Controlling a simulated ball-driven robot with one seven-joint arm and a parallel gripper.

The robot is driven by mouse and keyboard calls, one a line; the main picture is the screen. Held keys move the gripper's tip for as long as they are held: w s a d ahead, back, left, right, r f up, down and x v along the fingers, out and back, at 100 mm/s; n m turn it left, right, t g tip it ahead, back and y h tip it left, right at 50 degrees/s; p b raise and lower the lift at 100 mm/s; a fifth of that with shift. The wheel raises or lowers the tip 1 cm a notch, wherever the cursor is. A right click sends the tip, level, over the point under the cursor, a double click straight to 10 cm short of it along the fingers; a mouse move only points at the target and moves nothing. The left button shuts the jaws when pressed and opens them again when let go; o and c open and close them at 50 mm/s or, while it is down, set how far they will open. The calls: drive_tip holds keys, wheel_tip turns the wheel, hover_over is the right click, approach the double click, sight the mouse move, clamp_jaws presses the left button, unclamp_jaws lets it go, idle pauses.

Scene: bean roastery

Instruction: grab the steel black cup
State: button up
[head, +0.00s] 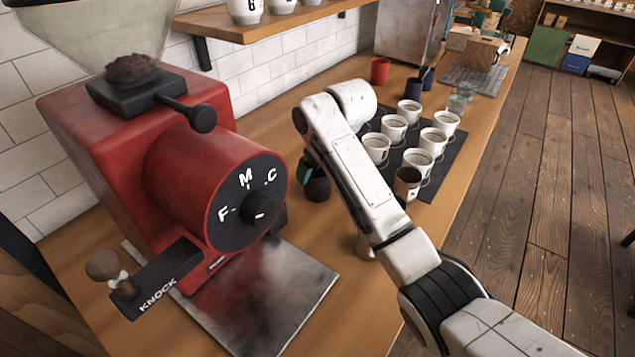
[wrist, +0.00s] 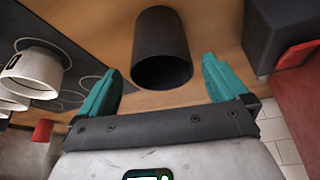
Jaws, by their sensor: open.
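The black cup (wrist: 161,32) is in the upper middle of the wrist view, on the wooden counter, with its dark round end towards the camera. My gripper (wrist: 162,66) is open, with one teal finger to each side of the cup and gaps between. The cup's near end appears level with the fingertips; I cannot tell how deep it sits between them. In the head view the dark cup (head: 318,187) stands on the counter right of the red grinder, just below my gripper (head: 308,168), which my arm partly hides.
The red grinder (head: 115,165) stands close on the left. Several white cups (head: 419,160) stand on a dark mat (head: 440,170) to the right, with a brown cup (head: 407,184) at its near edge. A red cup (head: 379,70) is farther back.

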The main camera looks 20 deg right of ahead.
sight(318, 174)
drive_tip(key=shift+x, duration=2)
drive_tip(key=shift+s, duration=0.2)
drive_tip(key=shift+c, duration=0.3)
drive_tip(key=c, duration=1)
drive_tip(key=shift+r, duration=0.5)
wheel_tip(318, 174, up, 2)
drive_tip(key=shift+r+b, duration=0.2)
drive_tip(key=shift+b, duration=0.1)
drive_tip(key=s+r+p, duration=0.2)
drive_tip(key=s+r, duration=0.1)
drive_tip(key=s, duration=0.1)
drive_tip(key=s+d+r+p, duration=0.1)
drive_tip(key=s+r+p, duration=0.1)
drive_tip(key=s, duration=0.3)
drive_tip(key=s+d+r+p, duration=0.1)
drive_tip(key=s+r+p, duration=0.1)
drive_tip(key=s+r, duration=0.2)
drive_tip(key=shift+s+r, duration=0.3)
drive_tip(key=shift+s, duration=0.1)
